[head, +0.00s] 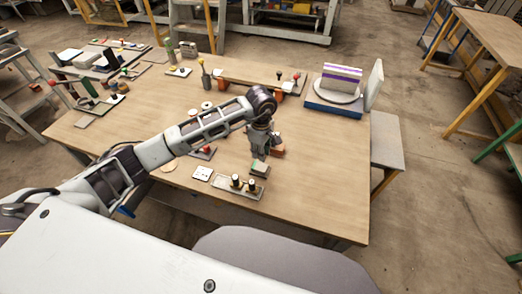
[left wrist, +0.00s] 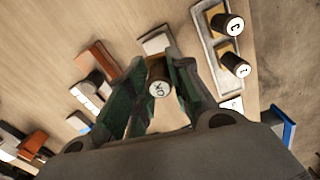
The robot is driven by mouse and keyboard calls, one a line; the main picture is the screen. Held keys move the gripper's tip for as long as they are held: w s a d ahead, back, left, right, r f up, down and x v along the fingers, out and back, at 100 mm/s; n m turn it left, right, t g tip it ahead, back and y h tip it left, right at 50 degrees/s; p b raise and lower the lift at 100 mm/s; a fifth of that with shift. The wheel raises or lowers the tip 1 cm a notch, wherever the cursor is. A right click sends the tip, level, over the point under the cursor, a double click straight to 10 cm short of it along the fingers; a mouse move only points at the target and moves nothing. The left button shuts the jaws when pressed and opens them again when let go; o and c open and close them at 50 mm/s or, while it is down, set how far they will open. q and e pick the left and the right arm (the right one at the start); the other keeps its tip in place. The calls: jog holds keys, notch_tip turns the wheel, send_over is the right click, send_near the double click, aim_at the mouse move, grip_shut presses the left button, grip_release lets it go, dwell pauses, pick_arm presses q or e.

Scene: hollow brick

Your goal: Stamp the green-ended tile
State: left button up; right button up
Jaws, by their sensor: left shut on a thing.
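My left gripper (head: 262,155) is shut on a stamp (left wrist: 158,86), a brown cylinder with a marked round end that shows between the fingers in the left wrist view. A pale tile (head: 260,170) with a greenish edge lies directly below this gripper in the head view. Part of a pale tile (left wrist: 156,40) also shows just beyond the stamp in the wrist view. I cannot tell whether the stamp touches it. Two more dark-topped stamps stand in a grey tray (head: 224,191) just left of and nearer than the tile; their tops show numbers or letters in the wrist view. My right gripper is not in view.
An orange-brown block (head: 278,150) stands close beside the gripper. A blue-based stand (head: 334,108) holds a round plate with a purple-striped block at the back right. The table's right front is clear.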

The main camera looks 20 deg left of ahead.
aim_at(261, 167)
pick_arm(q)
jog(key=shift+f+b, duration=1.05)
jog(key=shift+f, duration=1.5)
jog(key=shift+f, duration=0.15)
jog(key=shift+f, duration=0.15)
jog(key=shift+f+b, duration=0.15)
jog(key=shift+b, duration=0.2)
